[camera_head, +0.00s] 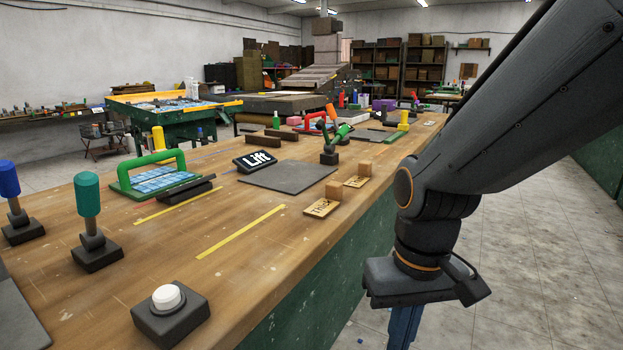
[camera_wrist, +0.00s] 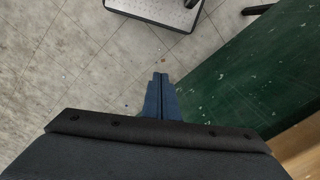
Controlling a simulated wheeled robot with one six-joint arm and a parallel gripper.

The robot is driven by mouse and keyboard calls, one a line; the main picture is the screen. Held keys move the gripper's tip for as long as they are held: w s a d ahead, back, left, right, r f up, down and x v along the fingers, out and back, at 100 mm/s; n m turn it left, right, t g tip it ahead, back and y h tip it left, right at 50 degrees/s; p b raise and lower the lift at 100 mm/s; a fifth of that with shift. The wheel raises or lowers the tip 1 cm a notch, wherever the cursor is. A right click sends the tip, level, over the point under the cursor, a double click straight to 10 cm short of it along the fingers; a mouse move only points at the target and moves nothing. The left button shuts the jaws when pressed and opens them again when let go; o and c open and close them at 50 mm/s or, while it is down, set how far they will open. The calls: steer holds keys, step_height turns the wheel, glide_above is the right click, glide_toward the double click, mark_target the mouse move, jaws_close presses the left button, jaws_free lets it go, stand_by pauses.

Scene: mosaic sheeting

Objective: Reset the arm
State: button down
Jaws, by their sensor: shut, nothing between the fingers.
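My arm reaches in from the upper right in the head view and hangs down beside the workbench. My gripper (camera_head: 403,328) points down past the bench's front side, over the tiled floor, and the bottom of its blue fingers is cut off by the frame. In the wrist view my gripper (camera_wrist: 160,78) shows its blue fingers together, with nothing between them. It touches nothing that I can see.
The wooden workbench (camera_head: 150,285) with green sides fills the left. The tiled floor (camera_head: 520,260) at right is clear.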

steer(key=d+r+m+p, duration=0.1)
steer(key=d+r+p, duration=0.4)
steer(key=p, duration=0.6)
steer(key=shift+s+d+r+m+h, duration=0.3)
steer(key=shift+d+r, duration=0.1)
steer(key=shift+d, duration=0.2)
steer(key=shift+d, duration=0.1)
